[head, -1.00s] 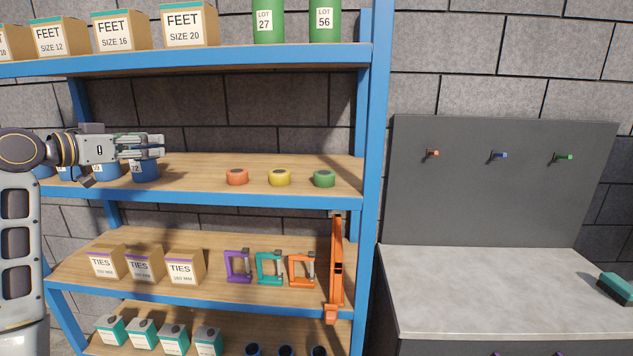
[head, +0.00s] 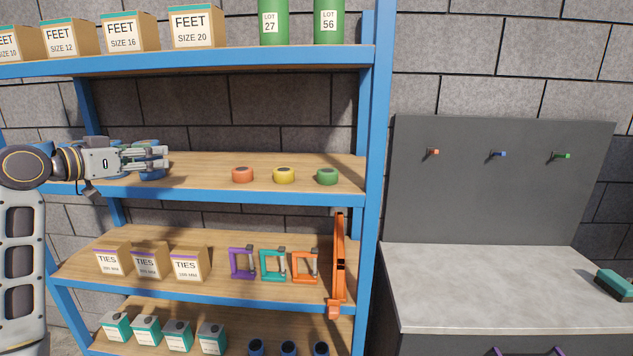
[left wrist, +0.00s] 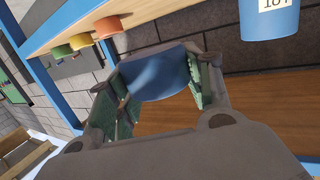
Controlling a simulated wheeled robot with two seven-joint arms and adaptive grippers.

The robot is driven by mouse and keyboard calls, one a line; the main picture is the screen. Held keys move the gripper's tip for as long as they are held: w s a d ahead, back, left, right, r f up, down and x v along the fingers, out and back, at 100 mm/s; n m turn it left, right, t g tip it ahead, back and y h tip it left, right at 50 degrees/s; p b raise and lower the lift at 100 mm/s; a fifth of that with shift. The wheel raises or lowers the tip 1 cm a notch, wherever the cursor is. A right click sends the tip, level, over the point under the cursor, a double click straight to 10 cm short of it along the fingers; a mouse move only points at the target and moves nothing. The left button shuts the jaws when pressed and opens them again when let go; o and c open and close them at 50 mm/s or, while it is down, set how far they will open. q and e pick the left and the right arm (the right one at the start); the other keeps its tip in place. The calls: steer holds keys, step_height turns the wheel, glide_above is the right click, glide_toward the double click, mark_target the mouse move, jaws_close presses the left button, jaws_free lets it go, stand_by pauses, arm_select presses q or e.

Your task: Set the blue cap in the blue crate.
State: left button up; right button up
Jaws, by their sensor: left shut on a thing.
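A blue cap (left wrist: 155,72) with a rounded side is between the fingers of my left gripper (left wrist: 168,88) in the left wrist view. My right gripper is not in view. I see no blue crate in these frames.
A grey bench top (head: 480,285) at right is mostly clear.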

arm_select(q)
steer(key=s+d+f+n+y, duration=0.1)
steer(key=s+d+f, duration=0.4)
steer(key=f, duration=1.1)
steer(key=s+d+f+n+t+y, duration=0.1)
steer(key=s+d+f, duration=0.4)
steer(key=f, duration=1.2)
steer(key=s+d+f+n+y, duration=0.3)
steer(key=s+d+f+y, duration=0.2)
steer(key=f, duration=1.2)
steer(key=shift+s+d+t, duration=0.2)
steer(key=shift+d+t, duration=0.2)
steer(key=shift+d, duration=0.65)
steer(key=shift+d+r, duration=0.1)
steer(key=shift+r, duration=0.05)
steer(key=d+r+m+g+h, duration=0.2)
steer(key=d+r+m+h, duration=0.2)
steer(key=d+r, duration=0.3)
steer(key=s+d+r+m+g+h, duration=0.1)
steer(key=d+r+h, duration=0.5)
steer(key=r, duration=0.8)
steer(key=shift+d+r+m+g, duration=0.15)
steer(key=shift+d+m+g, duration=0.35)
steer(key=shift+d+m, duration=0.65)
steer(key=shift+a+m, duration=0.25)
